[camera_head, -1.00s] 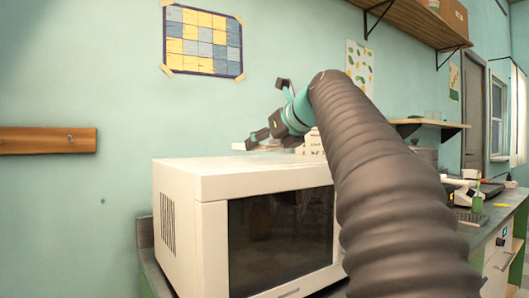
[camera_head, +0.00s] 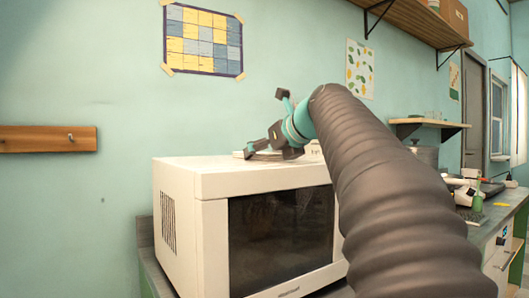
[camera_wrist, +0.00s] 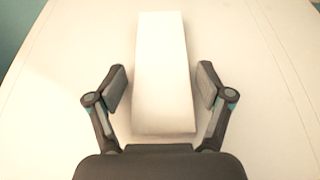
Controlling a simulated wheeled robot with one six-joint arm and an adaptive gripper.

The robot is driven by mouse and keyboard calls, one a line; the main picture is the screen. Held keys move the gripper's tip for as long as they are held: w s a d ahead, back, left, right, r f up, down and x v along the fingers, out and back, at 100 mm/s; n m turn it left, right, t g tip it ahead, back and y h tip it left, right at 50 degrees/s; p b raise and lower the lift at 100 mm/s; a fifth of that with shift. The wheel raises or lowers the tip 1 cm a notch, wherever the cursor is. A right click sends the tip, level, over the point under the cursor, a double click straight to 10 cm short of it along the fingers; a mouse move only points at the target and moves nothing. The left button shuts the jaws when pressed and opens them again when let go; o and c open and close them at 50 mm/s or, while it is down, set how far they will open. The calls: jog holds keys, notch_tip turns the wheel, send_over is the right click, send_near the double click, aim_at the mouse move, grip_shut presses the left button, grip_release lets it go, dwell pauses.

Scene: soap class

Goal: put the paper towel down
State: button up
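The paper towel (camera_wrist: 163,75) is a plain white oblong block in the wrist view, between the two fingers of my gripper (camera_wrist: 162,86). A narrow gap shows on each side of it, so the gripper is open around it, not clamped. It appears to lie on the white top of the microwave (camera_head: 180,167). In the head view only a pale end of the paper towel (camera_head: 239,154) shows left of my gripper (camera_head: 262,151), low over the microwave top. My arm hides the microwave's right side.
The microwave stands on a grey counter (camera_head: 153,270) against a green wall. Right of my arm, the counter (camera_head: 503,212) holds a pot (camera_head: 427,156), a green-handled brush (camera_head: 477,200) and other items. A small shelf (camera_head: 430,124) hangs above. The microwave top around the paper towel is clear.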

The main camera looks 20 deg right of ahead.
jog(key=shift+f, duration=0.25)
